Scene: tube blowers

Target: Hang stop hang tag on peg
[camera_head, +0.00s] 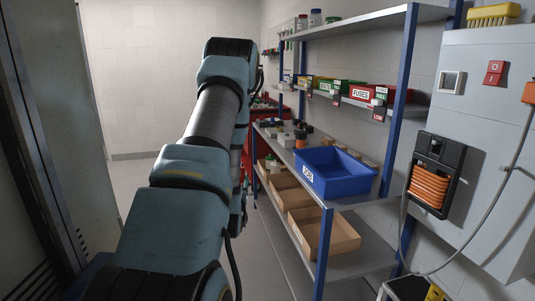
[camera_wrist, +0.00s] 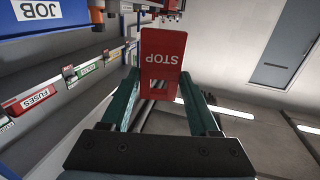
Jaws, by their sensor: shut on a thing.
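The red stop hang tag (camera_wrist: 163,50) is in the wrist view, with its word STOP upside down. My gripper (camera_wrist: 159,82) is shut on the tag's lower part in that view, one green finger at each side. The tag is held in the air, clear of the shelves. In the head view my arm hides the gripper and the tag. Small hang tags (camera_head: 379,113) hang at the front edge of the upper shelf in the head view. I cannot make out a bare peg in either view.
A shelf rack with blue posts (camera_head: 403,60) stands right of my arm. It holds a blue bin (camera_head: 335,183), cardboard trays (camera_head: 340,238) and FUSES bins (camera_head: 360,92). A grey cabinet (camera_head: 490,130) with a coiled orange cable is at far right. The aisle floor (camera_head: 262,235) looks clear.

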